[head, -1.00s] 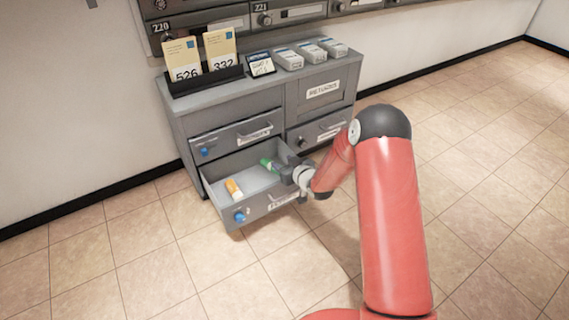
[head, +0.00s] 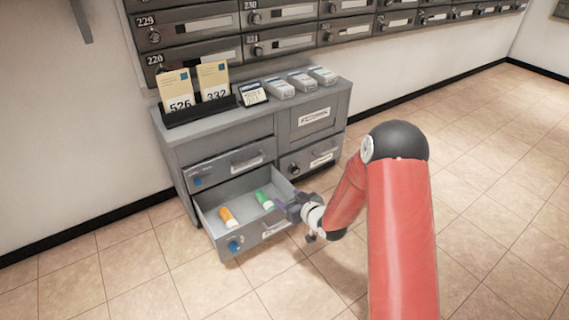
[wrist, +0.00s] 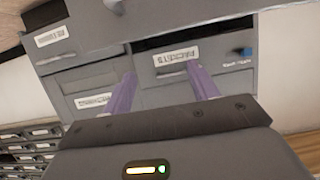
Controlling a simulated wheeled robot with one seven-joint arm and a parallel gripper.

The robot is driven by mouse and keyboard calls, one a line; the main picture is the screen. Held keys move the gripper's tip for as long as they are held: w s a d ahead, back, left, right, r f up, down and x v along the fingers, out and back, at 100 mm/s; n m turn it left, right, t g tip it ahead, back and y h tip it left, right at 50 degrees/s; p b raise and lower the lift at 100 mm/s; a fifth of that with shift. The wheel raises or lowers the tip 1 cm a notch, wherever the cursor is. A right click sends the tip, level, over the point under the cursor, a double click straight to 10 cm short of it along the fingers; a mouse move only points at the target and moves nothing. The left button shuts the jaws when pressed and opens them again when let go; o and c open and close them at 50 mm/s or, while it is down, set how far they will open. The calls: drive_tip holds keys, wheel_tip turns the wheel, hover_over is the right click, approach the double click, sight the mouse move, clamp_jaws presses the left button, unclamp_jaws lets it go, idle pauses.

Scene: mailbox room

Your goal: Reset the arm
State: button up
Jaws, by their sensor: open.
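My gripper (wrist: 162,88) is open and empty, its two purple fingers spread apart in the wrist view. In the head view my gripper (head: 287,205) is at the right front of the open lower left drawer (head: 236,243). A green bottle-like item (head: 264,200) lies in the drawer near its right side, apart from the fingers. An orange item with a white end (head: 228,217) lies to its left in the same drawer. In the wrist view the labelled drawer front (wrist: 177,56) shows beyond the fingers.
The grey cabinet (head: 215,138) stands against the wall under a bank of mailboxes (head: 290,37). On top are a black holder (head: 200,111) with numbered cards, a small display (head: 252,94) and several white-grey boxes (head: 300,81). The tiled floor (head: 490,150) to the right is clear.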

drive_tip(key=s+d+r+m+g+h, duration=0.1)
drive_tip(key=s+d+r+h, duration=0.3)
drive_tip(key=r, duration=0.5)
drive_tip(key=s+d+r+m+h, duration=0.1)
drive_tip(key=s+d+r+h, duration=0.15)
drive_tip(key=d+r, duration=0.5)
drive_tip(key=s+d+r+m+g+h, duration=0.15)
drive_tip(key=s+r, duration=0.25)
drive_tip(key=s, duration=0.5)
drive_tip(key=s+r+m+g+y, duration=0.1)
drive_tip(key=s+r+m+g, duration=0.15)
drive_tip(key=s, duration=0.75)
drive_tip(key=s+d+r+m+g+h, duration=0.1)
drive_tip(key=s+r, duration=0.3)
drive_tip(key=s, duration=0.5)
wheel_tip(320, 180, up, 13)
drive_tip(key=s+p, duration=0.1)
drive_tip(key=p, duration=1.1)
drive_tip(key=shift+f, duration=0.15)
